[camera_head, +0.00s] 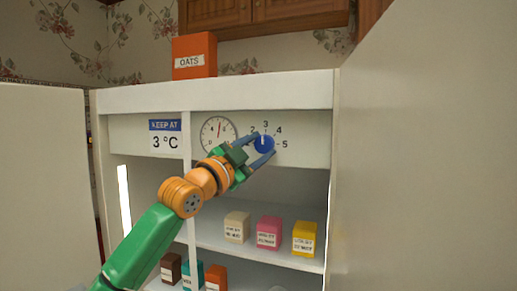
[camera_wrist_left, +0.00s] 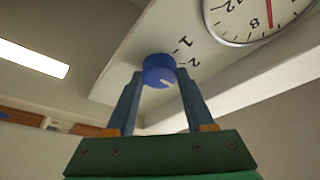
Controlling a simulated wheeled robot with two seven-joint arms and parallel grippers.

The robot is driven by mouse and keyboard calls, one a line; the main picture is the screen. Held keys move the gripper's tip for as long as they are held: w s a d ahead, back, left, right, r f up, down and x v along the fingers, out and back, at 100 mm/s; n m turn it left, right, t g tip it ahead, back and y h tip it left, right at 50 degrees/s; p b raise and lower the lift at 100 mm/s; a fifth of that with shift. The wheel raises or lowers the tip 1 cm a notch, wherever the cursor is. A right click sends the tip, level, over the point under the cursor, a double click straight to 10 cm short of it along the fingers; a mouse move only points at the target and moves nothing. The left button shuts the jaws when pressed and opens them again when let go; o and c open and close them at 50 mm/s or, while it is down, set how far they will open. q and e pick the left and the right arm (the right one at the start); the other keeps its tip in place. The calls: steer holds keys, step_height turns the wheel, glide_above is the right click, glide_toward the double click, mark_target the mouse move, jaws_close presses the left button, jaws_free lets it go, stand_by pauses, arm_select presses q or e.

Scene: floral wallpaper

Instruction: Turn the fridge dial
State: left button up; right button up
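The blue round dial (camera_head: 265,144) sits on the fridge's white upper panel, with the numbers 2 to 5 showing around it. Its white mark points up near the 3 in the head view. The dial also shows in the left wrist view (camera_wrist_left: 158,70), between the fingertips. My left gripper (camera_head: 261,147) has one blue finger on each side of the dial, and both tips appear to touch it. A sign (camera_head: 165,135) left of the dial reads "KEEP AT 3 °C". My right gripper is not in view.
A round gauge with a red needle (camera_head: 218,133) is left of the dial. An orange OATS box (camera_head: 194,56) stands on the fridge top. Several small boxes stand on the shelves below. Open doors flank the fridge on the left (camera_head: 45,180) and right (camera_head: 430,150).

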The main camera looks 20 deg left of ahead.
mark_target(263, 149)
arm_select(q)
steer(key=o, duration=0.3)
steer(key=shift+o, duration=0.6)
steer(key=shift+s+d, duration=0.1)
steer(key=shift+s, duration=0.1)
steer(key=shift+f, duration=0.1)
steer(key=b+v, duration=0.1)
steer(key=b, duration=0.1)
steer(key=b+v, duration=0.2)
steer(key=shift+s+f, duration=0.1)
steer(key=shift+f, duration=0.35)
steer(key=s+b, duration=0.1)
steer(key=s+a+b, duration=0.1)
steer(key=s, duration=0.1)
steer(key=shift+s+a+r, duration=0.1)
steer(key=shift+s+a, duration=0.05)
steer(key=shift+s, duration=0.15)
steer(key=shift+w, duration=0.1)
